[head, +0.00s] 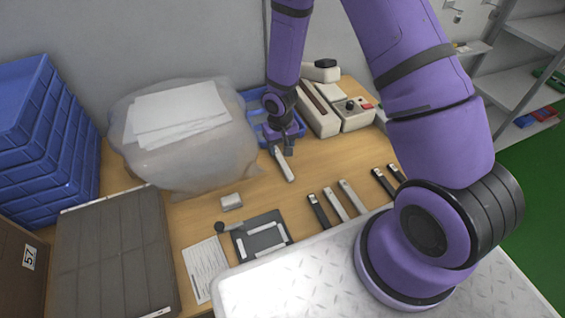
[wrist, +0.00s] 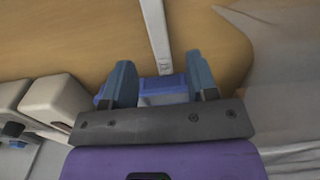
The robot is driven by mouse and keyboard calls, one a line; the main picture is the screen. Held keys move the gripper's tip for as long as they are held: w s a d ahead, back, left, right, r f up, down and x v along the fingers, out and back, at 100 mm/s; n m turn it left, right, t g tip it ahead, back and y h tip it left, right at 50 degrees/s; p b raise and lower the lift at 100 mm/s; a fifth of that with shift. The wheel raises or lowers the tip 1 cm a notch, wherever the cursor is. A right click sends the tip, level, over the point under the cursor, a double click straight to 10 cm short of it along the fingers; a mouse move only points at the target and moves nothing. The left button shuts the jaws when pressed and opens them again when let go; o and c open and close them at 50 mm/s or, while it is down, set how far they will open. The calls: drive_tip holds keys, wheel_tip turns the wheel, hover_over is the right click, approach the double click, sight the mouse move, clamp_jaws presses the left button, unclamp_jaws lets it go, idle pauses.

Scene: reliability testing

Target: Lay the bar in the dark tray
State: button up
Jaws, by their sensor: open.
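A light grey bar (head: 284,166) lies on the wooden table below my gripper (head: 283,147). In the wrist view the bar (wrist: 156,35) runs from the top edge down to between the fingertips of my gripper (wrist: 161,74). The jaws are open, with a finger on either side of the bar's near end and gaps beside it. I cannot tell how high the fingers are above the table. A flat dark piece that looks like the dark tray (head: 257,242) lies at the table's front, with pale strips on it.
Several light and dark bars, including a dark one (head: 319,211), lie to the right. A blue bin (head: 256,106) and pale devices (head: 353,117) stand behind. A small pale block (head: 231,201), paper (head: 205,268), a bulky bag (head: 200,155) and a grey case (head: 110,255) are left.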

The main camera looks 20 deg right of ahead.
sight(282, 160)
drive_tip(key=shift+s+d+f, duration=0.1)
drive_tip(key=shift+s+f, duration=0.05)
drive_tip(key=shift+f, duration=1.25)
drive_tip(key=shift+s+f, duration=0.1)
drive_tip(key=shift+f, duration=1.25)
clamp_jaws()
